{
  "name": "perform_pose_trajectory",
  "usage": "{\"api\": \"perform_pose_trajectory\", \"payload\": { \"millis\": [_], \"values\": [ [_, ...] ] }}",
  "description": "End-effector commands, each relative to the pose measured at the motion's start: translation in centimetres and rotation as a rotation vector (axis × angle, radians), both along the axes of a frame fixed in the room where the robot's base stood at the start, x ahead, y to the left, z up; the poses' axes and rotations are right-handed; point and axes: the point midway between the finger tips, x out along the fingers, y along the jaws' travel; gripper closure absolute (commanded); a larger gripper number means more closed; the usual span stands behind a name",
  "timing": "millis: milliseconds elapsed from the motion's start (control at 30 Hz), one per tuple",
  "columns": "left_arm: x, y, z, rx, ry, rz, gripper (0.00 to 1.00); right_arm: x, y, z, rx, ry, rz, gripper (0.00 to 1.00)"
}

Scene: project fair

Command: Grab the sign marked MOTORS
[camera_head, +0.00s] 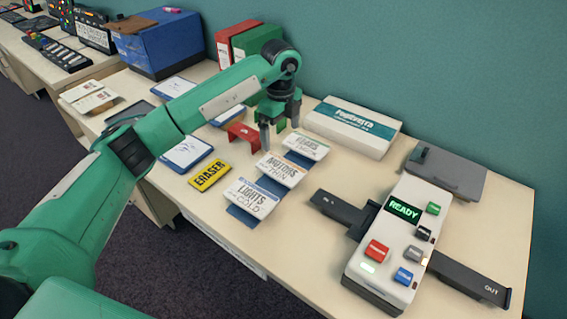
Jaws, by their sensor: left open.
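The MOTORS sign (280,171) is a small white tilted card on a blue base, in the middle of a row of three on the table. The sign behind it (306,146) seems to read GEARS, and the LIGHTS sign (251,197) stands in front. My left gripper (275,137) points down, open and empty, above and behind the MOTORS sign, to the left of the rear sign. My green left arm reaches in from the left and hides part of the table. My right gripper is not in view.
A yellow ERASER block (209,176) lies left of the signs. A red bracket-like piece (243,134) is close to the gripper. A white box (352,127) stands behind, and a white READY device (392,245) stands right. Bare tabletop lies between signs and device.

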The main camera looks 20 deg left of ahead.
Motion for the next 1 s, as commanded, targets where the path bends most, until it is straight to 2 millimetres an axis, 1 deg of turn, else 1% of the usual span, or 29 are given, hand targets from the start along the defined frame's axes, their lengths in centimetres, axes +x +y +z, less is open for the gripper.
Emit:
{"api": "perform_pose_trajectory", "payload": {
  "millis": [33,100,200,300,533,700,800,900,1000],
  "values": [
    [-0.1,0.0,-1.1,0.001,0.004,0.0,0.04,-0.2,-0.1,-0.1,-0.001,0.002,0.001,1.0],
    [-0.1,0.0,-2.5,0.0,0.004,0.0,0.04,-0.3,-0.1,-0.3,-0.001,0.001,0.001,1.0],
    [-0.1,0.0,-4.4,-0.001,0.004,0.001,0.04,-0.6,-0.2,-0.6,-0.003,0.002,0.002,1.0],
    [-0.1,0.0,-5.8,-0.001,0.003,0.0,0.04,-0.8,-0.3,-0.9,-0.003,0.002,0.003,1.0],
    [0.0,0.0,-7.4,-0.001,0.002,-0.001,0.04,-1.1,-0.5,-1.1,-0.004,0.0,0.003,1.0],
    [0.0,0.0,-10.0,-0.002,0.003,0.0,0.04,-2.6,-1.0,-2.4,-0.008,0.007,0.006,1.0],
    [0.1,0.0,-11.2,-0.002,0.001,-0.001,0.04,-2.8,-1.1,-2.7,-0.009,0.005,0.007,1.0],
    [0.1,0.0,-11.8,-0.001,0.0,-0.002,0.04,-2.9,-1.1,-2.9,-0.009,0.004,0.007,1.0],
    [0.1,0.0,-11.9,-0.001,-0.001,-0.002,0.04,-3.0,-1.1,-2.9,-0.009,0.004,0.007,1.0]
  ]
}}
